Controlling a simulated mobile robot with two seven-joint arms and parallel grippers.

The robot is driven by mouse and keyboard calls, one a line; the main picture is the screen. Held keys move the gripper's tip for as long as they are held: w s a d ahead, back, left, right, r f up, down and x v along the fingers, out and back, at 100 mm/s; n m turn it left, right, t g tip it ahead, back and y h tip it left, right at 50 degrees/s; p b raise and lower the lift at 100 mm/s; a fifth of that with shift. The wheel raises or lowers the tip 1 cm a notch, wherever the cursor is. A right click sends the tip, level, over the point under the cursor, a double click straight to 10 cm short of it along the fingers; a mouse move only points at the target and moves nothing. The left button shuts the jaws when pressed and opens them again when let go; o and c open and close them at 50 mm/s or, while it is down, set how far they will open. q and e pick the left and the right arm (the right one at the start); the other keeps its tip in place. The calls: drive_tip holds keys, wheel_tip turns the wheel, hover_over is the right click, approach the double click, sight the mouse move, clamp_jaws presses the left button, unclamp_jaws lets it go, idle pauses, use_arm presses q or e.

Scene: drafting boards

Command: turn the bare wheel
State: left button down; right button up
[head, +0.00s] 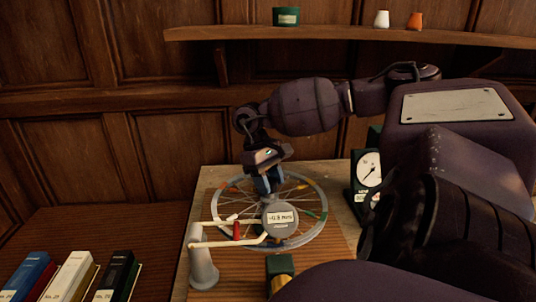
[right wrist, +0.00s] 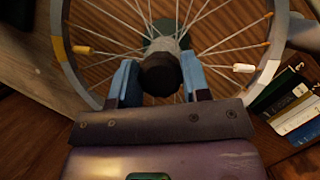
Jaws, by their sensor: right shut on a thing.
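The bare wheel (head: 321,198) lies flat on a wooden board, with a grey rim, thin spokes and a few coloured marks. My right gripper (head: 267,186) reaches down over its middle. In the right wrist view, the blue fingers of the right gripper (right wrist: 158,82) are shut on the wheel's hub, which ends in a dark round cap (right wrist: 160,73). The rim also shows in the right wrist view (right wrist: 279,50). A round grey gauge (head: 280,229) reading in mm hangs over the near part of the wheel and hides some spokes. My left gripper is not in view.
A grey post (head: 203,268) with pale arms and a red piece (head: 237,230) stands at the wheel's near left. A dark-cased dial (head: 369,168) stands to the right. Books (head: 70,275) are at the lower left. A shelf (head: 350,35) runs above.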

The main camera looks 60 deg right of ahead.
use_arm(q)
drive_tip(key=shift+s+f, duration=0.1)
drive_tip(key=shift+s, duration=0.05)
use_arm(e)
drive_tip(key=shift+r, duration=0.1)
drive_tip(key=o, duration=1.3)
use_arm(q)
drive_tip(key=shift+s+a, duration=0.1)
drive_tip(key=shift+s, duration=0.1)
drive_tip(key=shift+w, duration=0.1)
use_arm(e)
drive_tip(key=shift+w+r, duration=0.2)
drive_tip(key=shift+r, duration=0.1)
use_arm(q)
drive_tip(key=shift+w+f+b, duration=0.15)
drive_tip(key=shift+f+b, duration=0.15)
drive_tip(key=shift+b, duration=0.2)
use_arm(e)
drive_tip(key=shift+v, duration=5)
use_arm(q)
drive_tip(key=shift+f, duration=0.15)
